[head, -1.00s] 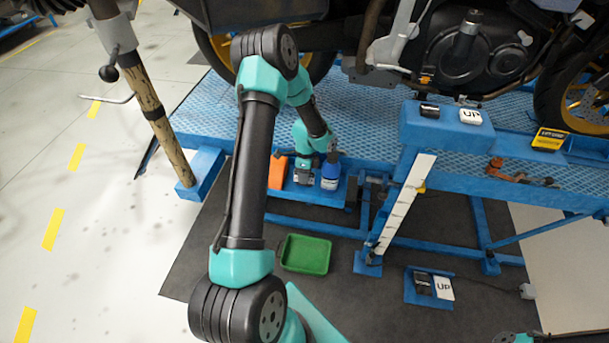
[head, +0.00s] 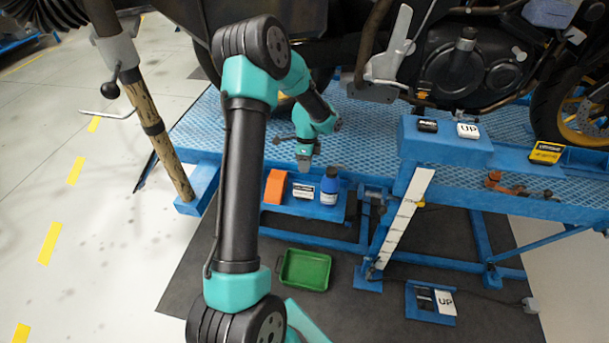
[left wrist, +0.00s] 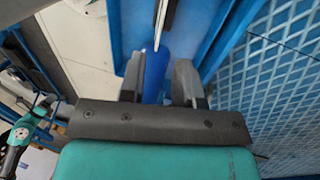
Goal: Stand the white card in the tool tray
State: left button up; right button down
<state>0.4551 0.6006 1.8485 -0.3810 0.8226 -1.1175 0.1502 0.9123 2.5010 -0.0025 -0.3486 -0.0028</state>
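The blue tool tray (head: 318,212) sits below the deck. In it, a small white card-like piece with black print (head: 303,192) is between an orange block (head: 275,187) and a blue bottle (head: 329,186). I cannot tell how upright this piece is. My left gripper (head: 304,166) points down just above it, apart from it. In the left wrist view, the two fingers (left wrist: 158,82) are apart, with a blue surface showing between them. A white card marked UP (head: 468,130) lies on a blue box. My right gripper is not in view.
A green tray (head: 305,270) lies on the dark mat. Another UP card (head: 445,302) lies on a blue floor plate. A blue stand with a white strip (head: 404,220) is right of the tool tray. A wooden post (head: 160,140) leans at left. The motorcycle (head: 475,65) overhangs behind.

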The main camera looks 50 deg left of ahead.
pick_arm(q)
jog(key=shift+w+a+r, duration=0.1)
jog(key=shift+w+r, duration=0.05)
jog(key=shift+r, duration=0.4)
